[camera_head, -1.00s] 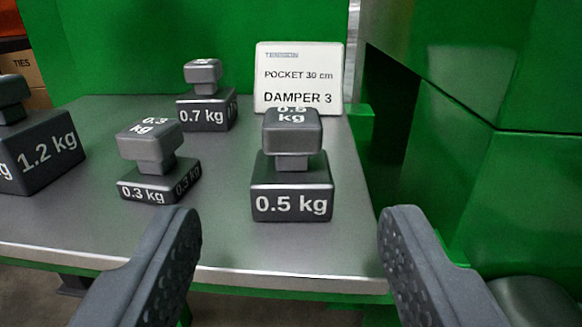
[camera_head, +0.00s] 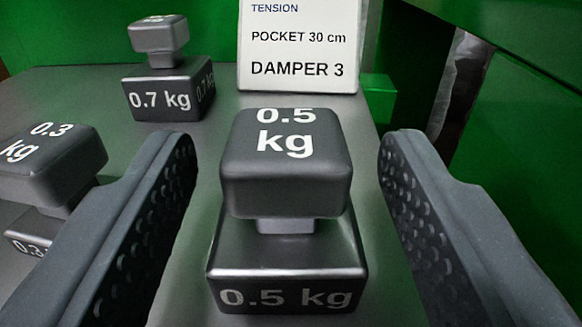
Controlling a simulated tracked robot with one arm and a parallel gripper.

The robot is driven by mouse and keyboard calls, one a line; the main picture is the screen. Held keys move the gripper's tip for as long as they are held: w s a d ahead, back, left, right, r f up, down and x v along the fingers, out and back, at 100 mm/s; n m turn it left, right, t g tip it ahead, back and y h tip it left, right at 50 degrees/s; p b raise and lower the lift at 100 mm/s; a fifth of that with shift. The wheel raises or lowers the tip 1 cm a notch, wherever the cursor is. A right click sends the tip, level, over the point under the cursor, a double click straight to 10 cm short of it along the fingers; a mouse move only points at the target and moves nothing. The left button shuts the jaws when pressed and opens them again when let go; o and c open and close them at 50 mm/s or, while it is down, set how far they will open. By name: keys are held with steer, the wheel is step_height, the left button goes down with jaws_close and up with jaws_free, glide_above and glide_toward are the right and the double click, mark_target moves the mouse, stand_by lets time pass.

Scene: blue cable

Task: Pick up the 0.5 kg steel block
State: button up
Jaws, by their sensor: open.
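The 0.5 kg steel block (camera_head: 286,170) stands upright on the grey table. It is dark grey, with a wide knob on a narrow neck above a square base, and is labelled on the knob's top and on the base's front. My gripper (camera_head: 287,140) is open, with one finger to the left of the block and one to the right. A gap shows between each finger and the knob. Nothing is held.
The 0.3 kg block (camera_head: 52,165) is close outside my left finger and partly hidden by it. The 0.7 kg block (camera_head: 165,85) stands farther back on the left. A white sign (camera_head: 298,48) reading "DAMPER 3" stands behind the 0.5 kg block. Green panels (camera_head: 530,130) rise on the right.

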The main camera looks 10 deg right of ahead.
mark_target(289, 146)
steer(key=shift+w+d+b, duration=0.2)
steer(key=shift+w+b, duration=0.1)
steer(key=shift+w, duration=0.45)
steer(key=shift+w+d+b, duration=0.15)
steer(key=shift+w+b, duration=0.15)
steer(key=shift+w, duration=0.45)
jaws_close()
